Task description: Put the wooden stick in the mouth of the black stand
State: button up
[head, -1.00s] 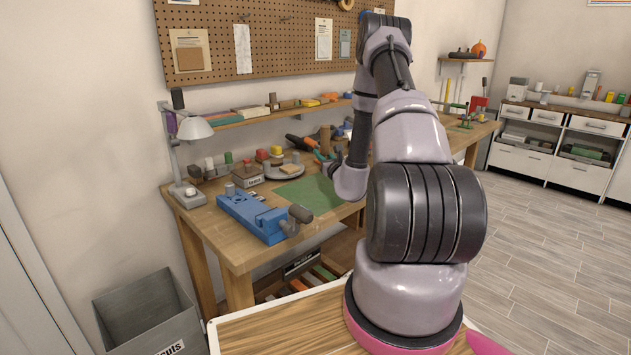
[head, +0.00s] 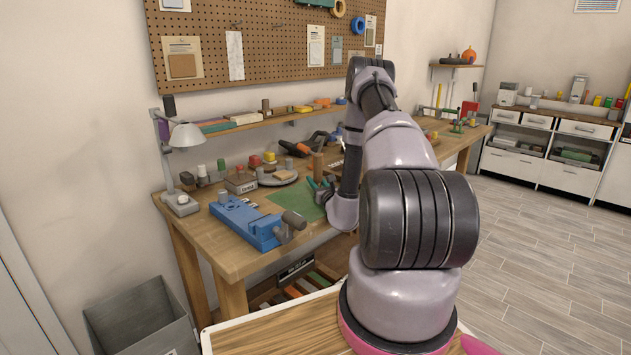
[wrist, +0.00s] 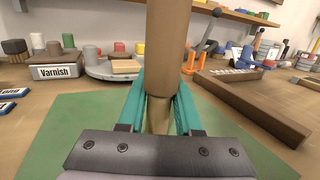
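The wooden stick (head: 318,164) is a brown round rod, held upright at the bench. In the wrist view the stick (wrist: 168,45) rises between the teal fingers, which press on both sides of it. My gripper (wrist: 160,112) is shut on the stick, above the green mat (wrist: 70,140). In the head view my gripper (head: 320,188) shows just left of my forearm. I cannot pick out the black stand with certainty in either view.
A blue vise-like jig (head: 245,220) lies left of the mat. A Varnish box (wrist: 57,68) and a round grey tray (wrist: 112,70) stand behind it. An L-shaped wooden frame (wrist: 255,105) lies to the right. The mat around the gripper is mostly clear.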

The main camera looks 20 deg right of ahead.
jog(key=shift+o, duration=0.9)
